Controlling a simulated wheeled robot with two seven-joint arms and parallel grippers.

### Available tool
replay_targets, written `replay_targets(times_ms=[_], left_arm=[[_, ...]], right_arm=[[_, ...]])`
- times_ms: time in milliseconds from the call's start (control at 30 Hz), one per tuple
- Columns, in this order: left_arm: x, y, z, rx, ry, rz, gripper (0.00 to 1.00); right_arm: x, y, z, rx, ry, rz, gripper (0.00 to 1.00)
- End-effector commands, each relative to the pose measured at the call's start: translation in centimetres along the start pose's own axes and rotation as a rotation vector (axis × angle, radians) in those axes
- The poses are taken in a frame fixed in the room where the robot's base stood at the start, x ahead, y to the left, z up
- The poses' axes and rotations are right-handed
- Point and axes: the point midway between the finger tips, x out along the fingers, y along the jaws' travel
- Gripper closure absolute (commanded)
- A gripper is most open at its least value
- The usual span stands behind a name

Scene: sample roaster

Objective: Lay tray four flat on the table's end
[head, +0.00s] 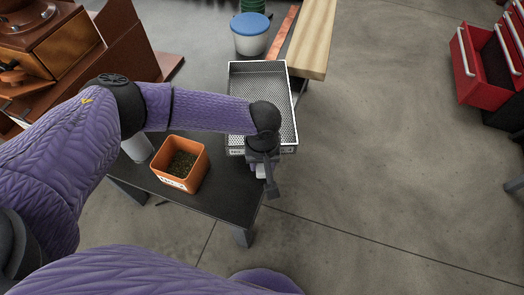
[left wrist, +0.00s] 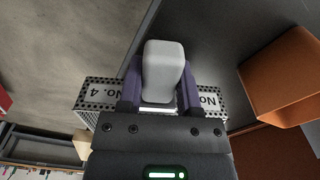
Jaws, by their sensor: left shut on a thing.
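Tray four (head: 292,100) is a grey perforated metal tray with a white rim, seen at the right end of the dark table (head: 222,190) in the head view. It looks about level and empty. Whether it touches the tabletop I cannot tell. In the left wrist view its front wall carries an upside-down "No. 4" label (left wrist: 101,93). My left gripper (head: 262,168) is at the tray's near side, shut on its pale grey handle (left wrist: 162,70). My left forearm hides part of the tray. My right gripper is not in view.
An orange bin (head: 198,168) with dark greenish contents stands on the table left of the tray. A blue-lidded tub (head: 250,36), a copper strip (head: 283,32) and a wooden board (head: 312,40) are behind it. The brown roaster (head: 125,50) is at left. Open floor lies right.

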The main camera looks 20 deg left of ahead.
Motion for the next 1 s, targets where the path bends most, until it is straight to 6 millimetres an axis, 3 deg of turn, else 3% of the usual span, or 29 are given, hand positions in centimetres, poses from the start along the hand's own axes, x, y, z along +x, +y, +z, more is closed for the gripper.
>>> replay_targets(times_ms=[33, 300, 567, 600, 733, 1000], left_arm=[[1.3, 0.1, 0.0, 0.0, 0.0, 0.0, 1.0], [5.5, 0.1, 0.2, -0.001, 0.001, 0.0, 1.0], [5.2, 0.1, 0.1, -0.002, 0.002, 0.001, 1.0], [5.2, 0.0, 0.2, -0.002, 0.001, 0.001, 0.5], [5.2, 0.0, 0.2, -0.002, 0.001, 0.001, 0.22], [5.1, 0.0, 0.1, -0.002, 0.002, 0.001, 0.21]], right_arm=[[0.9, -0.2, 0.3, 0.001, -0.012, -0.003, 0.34], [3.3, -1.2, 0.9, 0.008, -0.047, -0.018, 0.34], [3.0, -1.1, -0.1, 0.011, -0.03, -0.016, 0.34], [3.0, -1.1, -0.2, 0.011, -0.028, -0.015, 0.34], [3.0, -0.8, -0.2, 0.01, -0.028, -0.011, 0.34], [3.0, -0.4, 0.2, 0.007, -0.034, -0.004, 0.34]])
